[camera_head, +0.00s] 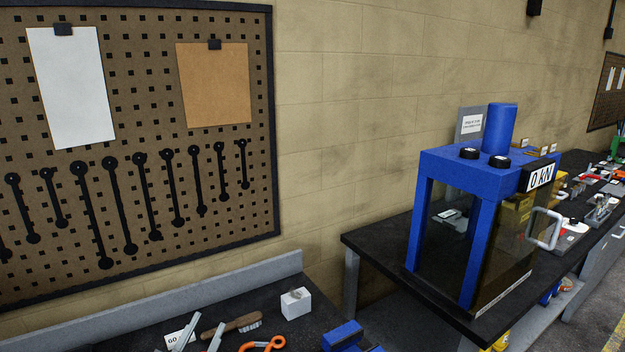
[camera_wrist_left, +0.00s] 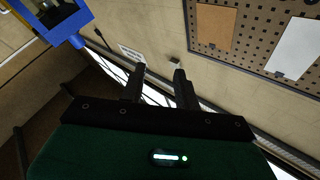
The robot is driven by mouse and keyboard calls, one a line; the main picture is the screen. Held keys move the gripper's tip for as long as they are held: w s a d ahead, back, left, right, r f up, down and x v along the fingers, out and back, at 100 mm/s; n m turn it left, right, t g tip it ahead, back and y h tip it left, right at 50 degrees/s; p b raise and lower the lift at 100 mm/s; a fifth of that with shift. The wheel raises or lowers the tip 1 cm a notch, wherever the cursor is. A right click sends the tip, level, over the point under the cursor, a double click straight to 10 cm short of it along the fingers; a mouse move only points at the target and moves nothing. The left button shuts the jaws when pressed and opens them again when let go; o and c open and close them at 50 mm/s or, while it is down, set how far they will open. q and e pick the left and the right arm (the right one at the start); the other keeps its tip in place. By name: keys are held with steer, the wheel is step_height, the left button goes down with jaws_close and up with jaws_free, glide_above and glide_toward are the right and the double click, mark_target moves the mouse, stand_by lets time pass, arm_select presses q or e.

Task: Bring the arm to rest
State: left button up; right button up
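My left gripper (camera_wrist_left: 158,80) shows in the left wrist view. Its two dark fingers stand apart with a clear gap between them, and nothing is held there. The dark green gripper body with a small lit strip fills the bottom of that view. The wall lies beyond the fingertips, with no contact visible. In the head view I cannot make out either gripper. My right gripper is not in view.
A blue press (camera_head: 465,175) reading 0 kN stands on a black bench (camera_head: 385,245). A pegboard (camera_head: 150,220) with wrenches hangs at left. Below are a brush (camera_head: 230,325), orange-handled tool (camera_head: 262,343), white block (camera_head: 296,303) and blue object (camera_head: 343,335).

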arm_select(q)
steer(key=s+a+f+n+g+y, duration=0.3)
steer(key=f+g, duration=0.1)
steer(key=f, duration=0.4)
steer(key=s+a+f+n+g+y, duration=0.3)
steer(key=s+f+g, duration=0.1)
steer(key=f, duration=0.4)
steer(key=s+d+f+g+h, duration=0.1)
steer(key=s+f+g, duration=0.9)
steer(key=s, duration=0.6)
step_height(320, 180, down, 36)
steer(key=b, duration=0.5)
steer(key=s+a+f+g+b, duration=0.1)
steer(key=s+f+b, duration=0.1)
steer(key=s+f, duration=0.8)
steer(key=s+a+f+g+b, duration=0.1)
steer(key=s+f+b, duration=0.2)
steer(key=s+f, duration=0.7)
step_height(320, 180, down, 6)
steer(key=shift+s+a+f+m, duration=0.1)
steer(key=shift+s+a+m, duration=0.2)
steer(key=shift+a, duration=0.05)
